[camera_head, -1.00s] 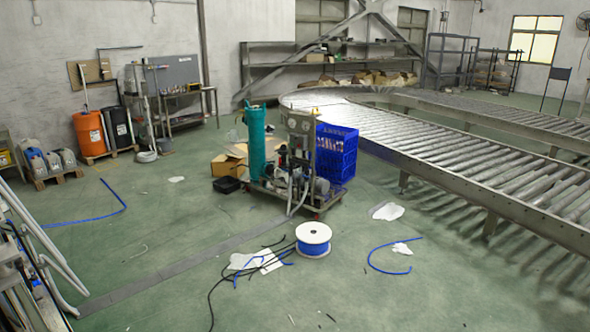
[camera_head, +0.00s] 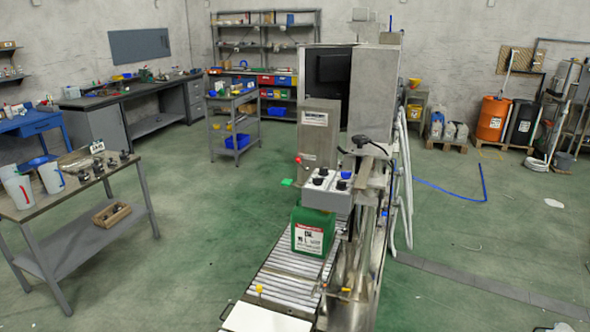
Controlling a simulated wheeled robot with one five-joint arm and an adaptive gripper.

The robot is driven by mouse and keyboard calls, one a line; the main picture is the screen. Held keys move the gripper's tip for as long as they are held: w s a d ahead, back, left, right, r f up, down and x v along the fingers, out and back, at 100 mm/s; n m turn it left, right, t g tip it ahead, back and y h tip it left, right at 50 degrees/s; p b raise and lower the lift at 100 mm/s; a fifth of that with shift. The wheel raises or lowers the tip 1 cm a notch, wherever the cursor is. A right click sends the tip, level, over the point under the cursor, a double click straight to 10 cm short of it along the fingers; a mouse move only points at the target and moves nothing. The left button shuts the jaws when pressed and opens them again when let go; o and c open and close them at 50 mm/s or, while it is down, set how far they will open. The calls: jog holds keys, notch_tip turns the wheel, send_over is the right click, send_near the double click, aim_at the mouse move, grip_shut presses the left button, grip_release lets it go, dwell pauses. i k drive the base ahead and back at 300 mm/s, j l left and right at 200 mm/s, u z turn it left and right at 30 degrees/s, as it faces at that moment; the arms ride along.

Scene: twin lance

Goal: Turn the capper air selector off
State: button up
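A grey machine (camera_head: 372,230) stands in the middle of the view, with a small roller conveyor on its left side. A pale control box (camera_head: 328,197) sits on its front, with several small black and blue knobs (camera_head: 319,181) on top. Which knob is the capper air selector, and which way any knob points, is too small to tell. A green jerrycan (camera_head: 313,232) with a white label stands on the conveyor just below the box. My gripper is not in view.
A workbench (camera_head: 75,217) with white jugs stands at the left. A grey trolley (camera_head: 236,125) and shelves stand behind. Green floor (camera_head: 190,260) is clear between bench and conveyor. Blue hose (camera_head: 452,192) lies on the floor to the right.

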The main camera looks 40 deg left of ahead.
aim_at(345, 175)
jog(key=i+u, duration=0.15)
jog(key=u, duration=0.25)
jog(key=i+u, duration=0.15)
jog(key=u, duration=0.25)
jog(key=i+l+u, duration=0.1)
jog(key=u, duration=0.3)
jog(key=i+l+u, duration=0.15)
jog(key=u, duration=0.25)
jog(key=i+l+u, duration=0.1)
jog(key=u, duration=0.3)
jog(key=i+l+u, duration=0.15)
jog(key=u, duration=0.25)
jog(key=i+l+u, duration=0.15)
jog(key=u, duration=0.25)
jog(key=i+l+u, duration=0.1)
jog(key=l+u, duration=0.3)
jog(key=i+l+u, duration=0.1)
jog(key=u, duration=0.3)
jog(key=l+u, duration=0.8)
jog(key=l, duration=0.15)
jog(key=l+u, duration=0.35)
jog(key=l, duration=0.2)
jog(key=i, duration=0.05)
